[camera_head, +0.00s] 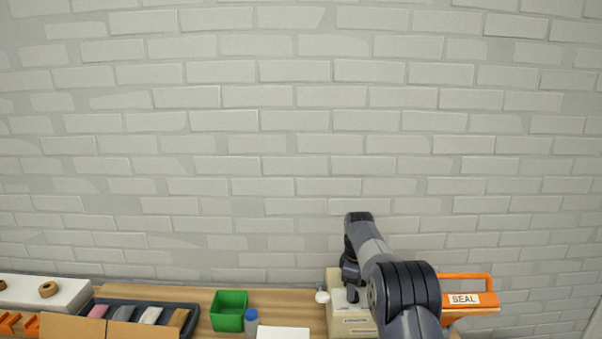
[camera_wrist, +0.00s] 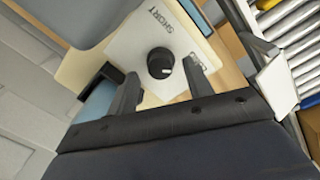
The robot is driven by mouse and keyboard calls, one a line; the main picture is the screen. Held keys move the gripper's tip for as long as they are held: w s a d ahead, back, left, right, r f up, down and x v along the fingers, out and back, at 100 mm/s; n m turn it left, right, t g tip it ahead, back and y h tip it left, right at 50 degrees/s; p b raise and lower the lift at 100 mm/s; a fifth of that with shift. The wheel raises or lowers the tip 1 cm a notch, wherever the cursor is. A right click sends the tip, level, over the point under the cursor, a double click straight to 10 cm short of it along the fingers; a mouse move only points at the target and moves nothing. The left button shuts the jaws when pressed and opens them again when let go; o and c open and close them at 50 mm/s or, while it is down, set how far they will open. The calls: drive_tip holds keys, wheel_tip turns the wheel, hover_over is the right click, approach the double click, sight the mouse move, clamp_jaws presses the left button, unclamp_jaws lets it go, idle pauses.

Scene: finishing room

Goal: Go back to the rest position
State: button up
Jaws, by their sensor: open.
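My gripper (camera_wrist: 160,84) is open, with its two dark fingers apart in the wrist view. A black knob (camera_wrist: 160,63) on a pale panel (camera_wrist: 133,48) marked "SHORT" shows between and just beyond the fingertips. I see nothing held, and I cannot tell whether a finger touches the knob. In the head view my arm reaches forward over a beige machine (camera_head: 346,318) at the lower right. The gripper end there is dark, small and partly hidden by my arm.
An orange handle (camera_head: 468,283) marked "SEAL" stands right of my arm. A green bin (camera_head: 229,311), blue-capped bottle (camera_head: 251,316) and dark tray (camera_head: 112,306) lie left on the wooden bench (camera_head: 285,300). Metal rollers (camera_wrist: 296,42) show in the wrist view. A brick wall (camera_head: 300,130) stands behind.

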drive_tip(key=shift+r, duration=0.35)
drive_tip(key=shift+r, duration=0.1)
